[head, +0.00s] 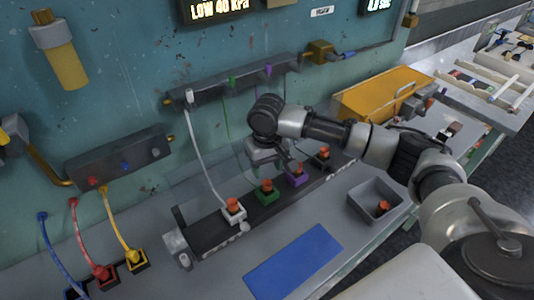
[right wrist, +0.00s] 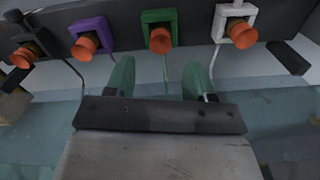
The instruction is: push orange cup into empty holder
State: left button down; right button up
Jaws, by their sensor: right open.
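A dark rail (head: 222,228) on the bench carries a white holder (head: 233,215), a green holder (head: 267,195), a purple holder (head: 297,180) and a black holder (head: 324,164). Each shows an orange cup, including the cup at the black holder (head: 323,153). In the right wrist view, that cup (right wrist: 21,58) sits lower than the others, with a brass-coloured ring behind it; how deep it sits I cannot tell. Another orange cup (head: 383,207) lies in a grey tray (head: 366,213). My right gripper (right wrist: 160,72) is open and empty, its green fingers apart near the green holder. My left gripper is out of view.
A blue mat (head: 294,262) lies on clear bench in front of the rail. Blue, red and yellow tubes (head: 120,218) run to connectors at the left. A thin white tube (head: 203,150) drops to the white holder. A yellow bin (head: 380,93) stands behind my right arm.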

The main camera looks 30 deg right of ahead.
aim_at(267, 183)
notch_tip(267, 183, up, 6)
jog(key=shift+r+b, duration=0.2)
jog(key=shift+b, duration=0.15)
jog(key=shift+s+f, duration=0.1)
dwell(0.3)
